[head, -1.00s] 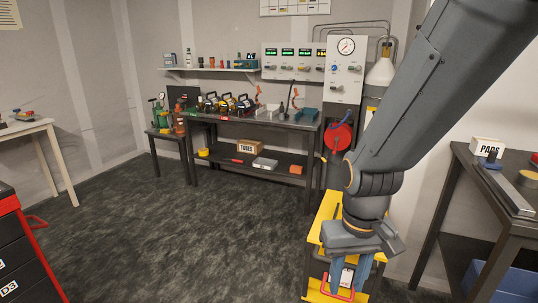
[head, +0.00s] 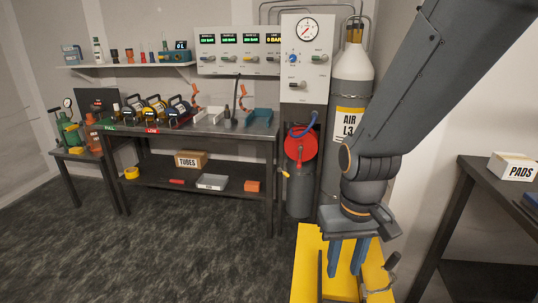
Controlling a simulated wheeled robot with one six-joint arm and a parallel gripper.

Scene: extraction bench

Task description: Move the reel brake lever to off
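The red hose reel (head: 300,150) is below the gauge panel, to the right of the bench in the head view, with a blue hose at its top. A small yellow-tipped lever (head: 284,173) shows at the reel's lower left; it looks like the brake lever, but its setting is too small to read. My gripper (head: 348,272) points down, its two blue fingers apart with nothing seen between them. In the picture it is below and to the right of the reel, apart from it and nearer to me.
A yellow-topped stand (head: 309,250) with dark parts is behind and below my gripper. The AIR L3 cylinder (head: 350,90) stands right of the reel. The workbench (head: 240,131) is to the left, a dark table (head: 480,175) to the right. Floor at left is clear.

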